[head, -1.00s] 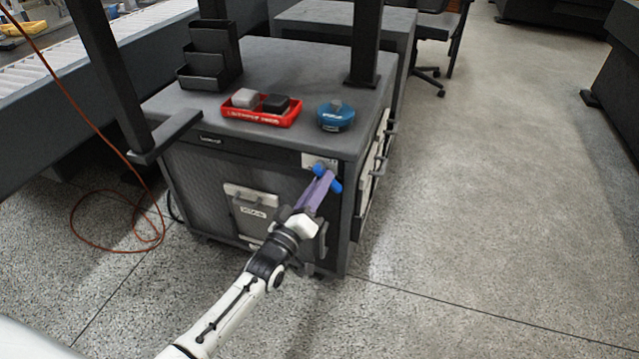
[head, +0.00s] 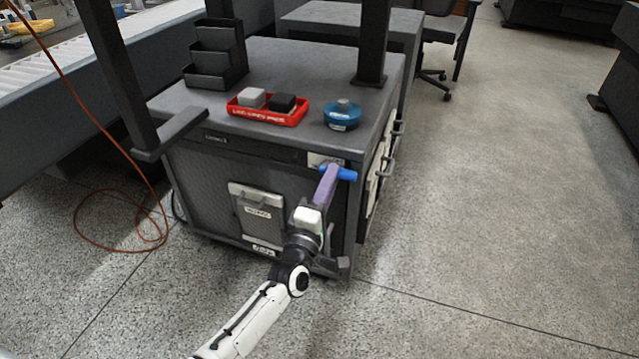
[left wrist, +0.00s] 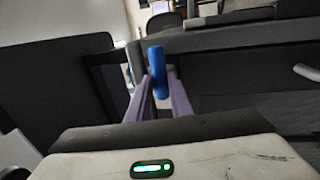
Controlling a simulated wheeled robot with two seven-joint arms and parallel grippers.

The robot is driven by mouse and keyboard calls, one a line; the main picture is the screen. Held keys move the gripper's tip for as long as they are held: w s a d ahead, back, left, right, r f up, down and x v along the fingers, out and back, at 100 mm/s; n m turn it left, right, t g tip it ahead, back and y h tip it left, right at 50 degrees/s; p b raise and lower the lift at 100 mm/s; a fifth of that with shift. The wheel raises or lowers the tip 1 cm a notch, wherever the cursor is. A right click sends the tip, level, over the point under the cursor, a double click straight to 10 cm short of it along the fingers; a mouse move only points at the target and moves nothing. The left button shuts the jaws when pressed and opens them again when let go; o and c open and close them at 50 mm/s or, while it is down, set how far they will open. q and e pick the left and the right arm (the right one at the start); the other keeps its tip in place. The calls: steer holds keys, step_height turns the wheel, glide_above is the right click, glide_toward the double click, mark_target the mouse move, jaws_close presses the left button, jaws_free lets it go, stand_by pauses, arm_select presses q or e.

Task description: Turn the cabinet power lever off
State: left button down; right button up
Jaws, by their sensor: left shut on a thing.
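The grey cabinet (head: 215,170) stands in front of me. The power lever (head: 346,174) has a blue handle and sits high at the right end of the cabinet's front, below a light plate (head: 318,159). The handle now points nearly level to the right in the head view. My left gripper (head: 332,171), with purple fingers, is shut on this handle. In the left wrist view the blue handle (left wrist: 156,58) stands between the fingertips (left wrist: 158,77). The fingers hide part of the lever and its pivot. My right gripper is not in view.
On the cabinet top are a red tray (head: 262,117) with a grey and a black block, a blue round item (head: 342,115) and a black stepped holder (head: 215,64). Dark posts (head: 372,45) rise by it. An orange cable (head: 115,250) lies at left. The floor at right is clear.

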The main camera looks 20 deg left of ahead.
arm_select(q)
steer(key=shift+n, duration=0.3)
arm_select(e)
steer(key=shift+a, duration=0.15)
arm_select(q)
steer(key=c, duration=1.6)
jaws_free()
steer(key=s+p, duration=0.1)
steer(key=s, duration=0.2)
steer(key=s+f, duration=0.1)
steer(key=s, duration=0.3)
steer(key=shift+s+f+p, duration=0.2)
steer(key=shift+s+p, duration=0.05)
steer(key=shift+p, duration=0.15)
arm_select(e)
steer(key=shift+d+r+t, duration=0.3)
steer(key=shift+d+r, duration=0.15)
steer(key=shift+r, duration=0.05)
